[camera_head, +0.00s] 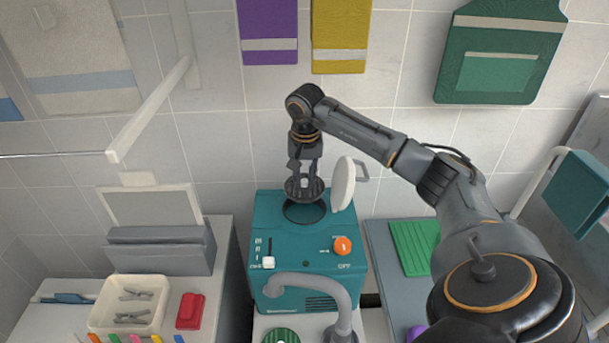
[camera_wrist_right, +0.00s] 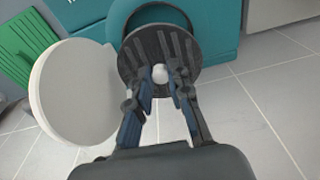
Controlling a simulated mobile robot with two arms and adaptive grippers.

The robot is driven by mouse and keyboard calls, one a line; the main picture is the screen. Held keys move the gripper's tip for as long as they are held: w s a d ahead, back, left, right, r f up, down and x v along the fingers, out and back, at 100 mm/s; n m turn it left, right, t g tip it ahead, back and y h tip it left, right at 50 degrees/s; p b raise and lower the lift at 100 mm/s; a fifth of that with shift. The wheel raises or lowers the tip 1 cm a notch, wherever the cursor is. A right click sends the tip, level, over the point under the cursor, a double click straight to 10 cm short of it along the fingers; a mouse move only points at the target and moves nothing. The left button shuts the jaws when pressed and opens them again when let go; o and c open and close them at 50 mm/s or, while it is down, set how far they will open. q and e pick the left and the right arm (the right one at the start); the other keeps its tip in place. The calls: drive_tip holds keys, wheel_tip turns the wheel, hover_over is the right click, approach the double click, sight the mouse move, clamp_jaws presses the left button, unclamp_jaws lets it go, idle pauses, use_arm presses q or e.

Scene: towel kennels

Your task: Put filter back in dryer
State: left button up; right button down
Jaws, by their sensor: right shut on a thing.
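A teal dryer (camera_head: 315,258) stands in the middle, with a round dark opening (camera_head: 290,213) in its top. Its round white lid (camera_head: 343,184) stands open at the right of the opening. My right gripper (camera_head: 304,178) is above the opening, pointing down, shut on the knob of the round dark slotted filter (camera_head: 292,189). In the right wrist view my right gripper (camera_wrist_right: 172,85) holds the filter (camera_wrist_right: 140,60) by its pale knob, and the opening's rim (camera_wrist_right: 180,10) shows beyond the filter. The filter is apart from the opening. My left gripper is not in view.
A grey curved pipe (camera_head: 310,283) rises in front of the dryer. On the left counter are a cream bin of clips (camera_head: 130,303), a red object (camera_head: 190,310) and a grey box (camera_head: 160,250). A green ribbed board (camera_head: 415,246) lies to the right.

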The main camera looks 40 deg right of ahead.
wheel_tip(320, 180, down, 4)
drive_tip(key=shift+b, duration=1.25)
wheel_tip(320, 180, down, 3)
drive_tip(key=shift+f+b, duration=0.1)
drive_tip(key=shift+b, duration=1)
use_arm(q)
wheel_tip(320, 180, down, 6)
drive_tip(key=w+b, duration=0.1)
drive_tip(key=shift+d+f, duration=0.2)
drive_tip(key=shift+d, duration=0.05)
use_arm(e)
drive_tip(key=shift+f, duration=1)
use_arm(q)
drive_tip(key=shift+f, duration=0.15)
use_arm(e)
drive_tip(key=shift+f, duration=0.35)
drive_tip(key=c, duration=1.2)
unclamp_jaws()
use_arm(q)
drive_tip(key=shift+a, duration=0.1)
use_arm(e)
drive_tip(key=shift+o, duration=0.2)
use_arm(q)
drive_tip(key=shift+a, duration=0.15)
use_arm(e)
drive_tip(key=shift+r, duration=0.1)
